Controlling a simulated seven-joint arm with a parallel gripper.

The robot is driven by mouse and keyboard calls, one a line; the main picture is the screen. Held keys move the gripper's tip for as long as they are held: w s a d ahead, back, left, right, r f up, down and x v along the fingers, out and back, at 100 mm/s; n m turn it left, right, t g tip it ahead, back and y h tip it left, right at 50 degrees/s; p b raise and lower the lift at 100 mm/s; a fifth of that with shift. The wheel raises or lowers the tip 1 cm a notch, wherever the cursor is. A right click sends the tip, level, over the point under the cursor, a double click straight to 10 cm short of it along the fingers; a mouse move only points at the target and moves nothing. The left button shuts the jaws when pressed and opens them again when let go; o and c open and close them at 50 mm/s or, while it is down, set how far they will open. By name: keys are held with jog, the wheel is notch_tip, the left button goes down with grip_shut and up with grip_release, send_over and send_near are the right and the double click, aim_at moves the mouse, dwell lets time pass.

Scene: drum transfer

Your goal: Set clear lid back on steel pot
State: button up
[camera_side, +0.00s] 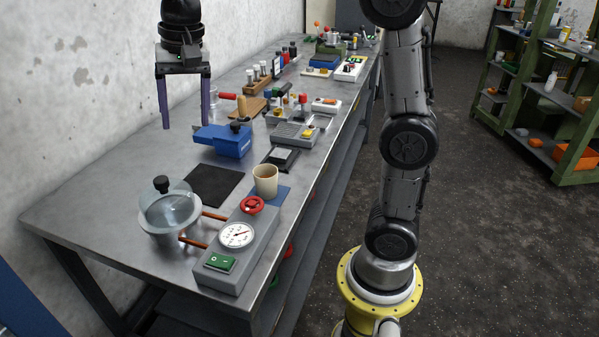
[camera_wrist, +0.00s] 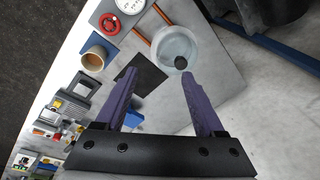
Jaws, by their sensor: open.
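The steel pot (camera_side: 171,236) stands near the front left of the bench. My gripper (camera_side: 186,125) is open and empty, raised above the bench behind the pot. In the wrist view its purple fingers (camera_wrist: 158,74) are apart, with the knob beyond the right fingertip.
A grey console (camera_side: 238,250) with gauge and red valve wheel stands right of the pot, with copper rods between them. A black mat (camera_side: 215,186) lies bare behind the pot. A beige cup (camera_side: 265,181) and a blue box (camera_side: 222,141) stand nearby.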

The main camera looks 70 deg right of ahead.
jog(key=s+f+n+t, duration=0.1)
jog(key=s+f+n, duration=0.3)
jog(key=s, duration=0.7)
jog(key=s+f+n+t, duration=0.2)
jog(key=s+f+n, duration=0.3)
jog(key=s, duration=0.6)
jog(key=shift+d+n+t, duration=0.25)
jog(key=shift+n+t, duration=0.05)
jog(key=shift+n, duration=0.2)
